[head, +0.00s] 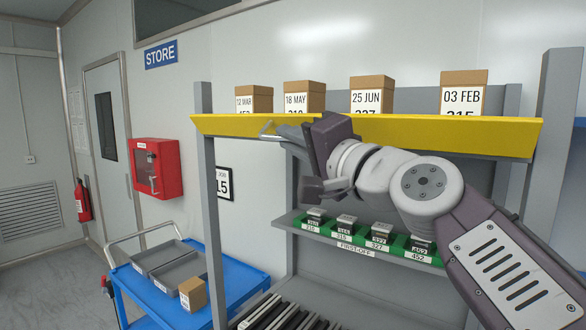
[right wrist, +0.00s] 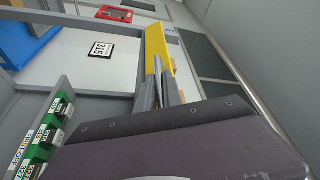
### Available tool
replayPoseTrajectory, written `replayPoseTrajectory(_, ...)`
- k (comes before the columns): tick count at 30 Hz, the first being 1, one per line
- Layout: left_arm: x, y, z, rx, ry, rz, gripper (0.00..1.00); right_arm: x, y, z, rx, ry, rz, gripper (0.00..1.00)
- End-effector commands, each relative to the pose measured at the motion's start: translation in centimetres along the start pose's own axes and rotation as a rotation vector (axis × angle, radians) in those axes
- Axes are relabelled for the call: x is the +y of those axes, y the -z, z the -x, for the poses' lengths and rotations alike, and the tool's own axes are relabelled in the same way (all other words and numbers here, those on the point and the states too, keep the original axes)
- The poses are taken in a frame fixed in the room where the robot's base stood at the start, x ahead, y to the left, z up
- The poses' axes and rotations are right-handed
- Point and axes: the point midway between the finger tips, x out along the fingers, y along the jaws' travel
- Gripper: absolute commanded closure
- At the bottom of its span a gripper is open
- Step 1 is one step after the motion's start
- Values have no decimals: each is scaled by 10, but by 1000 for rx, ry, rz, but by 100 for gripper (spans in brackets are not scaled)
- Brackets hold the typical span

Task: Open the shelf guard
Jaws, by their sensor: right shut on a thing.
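The yellow shelf guard (head: 430,132) runs level across the front of the top shelf and hides the lower part of the box labels. A grey metal handle (head: 266,132) sticks out from its left part. My right gripper (head: 287,134) is at this handle, in front of the guard, and is shut on it. In the right wrist view, the fingers (right wrist: 159,88) point at the yellow guard (right wrist: 157,47), seen along its length. The exact grip on the handle is partly hidden by the fingers. My left gripper is not in view.
Several labelled cartons (head: 372,94) stand behind the guard. A lower shelf holds a green rack (head: 345,236) of small blocks, below my right arm. Grey posts (head: 209,215) flank the shelf. A blue cart (head: 235,280) with grey trays and a small carton stands at left.

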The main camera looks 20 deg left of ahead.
Motion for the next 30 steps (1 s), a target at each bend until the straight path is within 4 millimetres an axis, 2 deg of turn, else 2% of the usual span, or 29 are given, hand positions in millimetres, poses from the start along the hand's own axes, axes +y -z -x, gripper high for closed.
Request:
replayPoseTrajectory(1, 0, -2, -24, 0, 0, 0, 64, 15, -6, 2, 0, 17, 39, 100)
replayPoseTrajectory(3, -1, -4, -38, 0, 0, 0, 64, 18, -8, 3, 1, 42, 99, 100)
replayPoseTrajectory(12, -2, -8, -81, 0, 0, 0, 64, 28, -10, 4, 2, 141, 341, 100)
replayPoseTrajectory(21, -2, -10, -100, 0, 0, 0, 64, 35, -11, 4, 1, 209, 507, 100)
replayPoseTrajectory(30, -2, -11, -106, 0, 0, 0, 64, 37, -10, 4, 1, 239, 580, 100)
